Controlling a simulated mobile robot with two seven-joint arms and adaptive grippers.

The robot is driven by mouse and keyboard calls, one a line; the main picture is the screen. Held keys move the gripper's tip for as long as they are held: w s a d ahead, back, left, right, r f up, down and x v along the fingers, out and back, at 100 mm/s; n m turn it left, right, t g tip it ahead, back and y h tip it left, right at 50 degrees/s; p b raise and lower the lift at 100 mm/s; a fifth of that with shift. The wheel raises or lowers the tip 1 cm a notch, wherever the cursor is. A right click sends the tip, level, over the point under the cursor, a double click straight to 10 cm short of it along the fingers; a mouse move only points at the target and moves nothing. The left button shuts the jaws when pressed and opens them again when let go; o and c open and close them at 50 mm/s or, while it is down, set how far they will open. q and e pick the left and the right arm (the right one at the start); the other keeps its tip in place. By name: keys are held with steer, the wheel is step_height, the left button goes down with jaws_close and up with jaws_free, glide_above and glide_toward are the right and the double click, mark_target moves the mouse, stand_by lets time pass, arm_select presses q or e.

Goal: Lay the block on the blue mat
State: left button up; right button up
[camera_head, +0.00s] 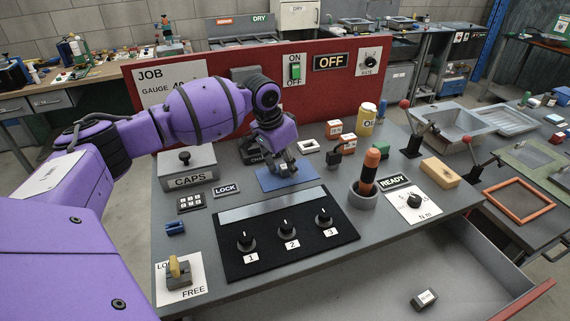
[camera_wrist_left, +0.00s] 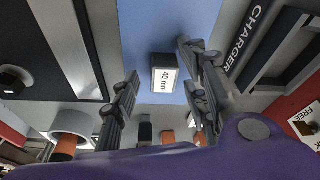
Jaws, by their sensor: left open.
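The block (camera_wrist_left: 163,76), dark with a white "40 mm" label, lies on the blue mat (camera_wrist_left: 146,28) in the left wrist view. In the head view the blue mat (camera_head: 268,183) is on the grey bench below my left gripper (camera_head: 284,166), and the block's pale face shows small near the fingers. My left gripper also shows in the wrist view (camera_wrist_left: 158,62), its two fingers spread apart on either side of the block, with blue mat visible between block and fingers. I cannot tell the fingertips' exact height above the mat. My right gripper is not in view.
A black panel with numbered knobs (camera_head: 287,245) lies in front of the mat. The CAPS box (camera_head: 187,172) stands left, a holder with an orange-handled tool (camera_head: 364,194) right. The red panel (camera_head: 215,101) rises behind. A small labelled block (camera_head: 424,299) lies in the open drawer.

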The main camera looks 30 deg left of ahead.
arm_select(q)
steer(key=v, duration=1.2)
steer(key=shift+r, duration=0.1)
